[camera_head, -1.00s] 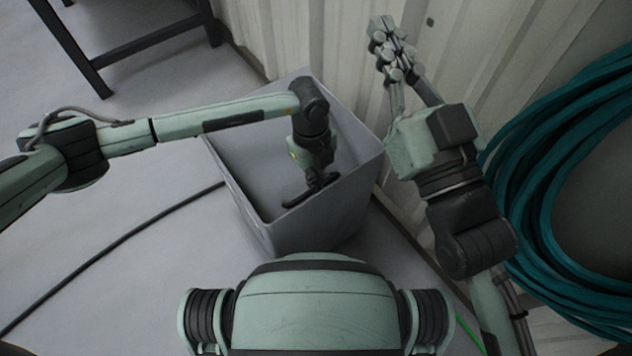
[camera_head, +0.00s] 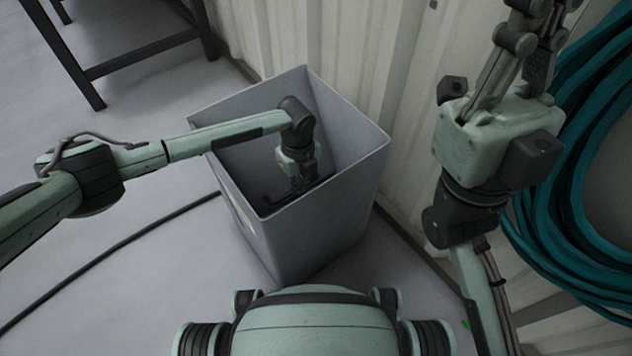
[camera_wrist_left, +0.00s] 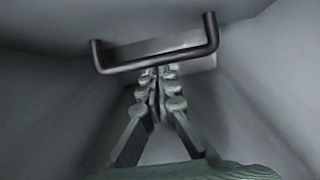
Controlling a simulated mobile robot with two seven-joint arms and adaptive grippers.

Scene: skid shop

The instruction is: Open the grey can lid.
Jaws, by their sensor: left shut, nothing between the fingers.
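The grey can (camera_head: 322,235) is a tall square bin in the middle of the head view, its top rim open to view. A black bar handle (camera_head: 277,198) shows low inside the front rim, and large across the upper part of the left wrist view (camera_wrist_left: 160,60). The lid panel (camera_wrist_left: 215,20) appears to be the grey surface behind it. My left gripper (camera_head: 297,183) reaches down into the can. Its closed, empty fingers (camera_wrist_left: 158,80) point at the bar's middle; contact is unclear. My right gripper (camera_head: 535,20) is raised at the upper right, its fingertips cut off.
A corrugated wall (camera_head: 355,50) stands close behind the can. A coiled teal hose (camera_head: 565,215) hangs at the right. A dark table frame (camera_head: 145,50) stands at the upper left. A black cable (camera_head: 120,245) lies on the floor, which is otherwise clear at left.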

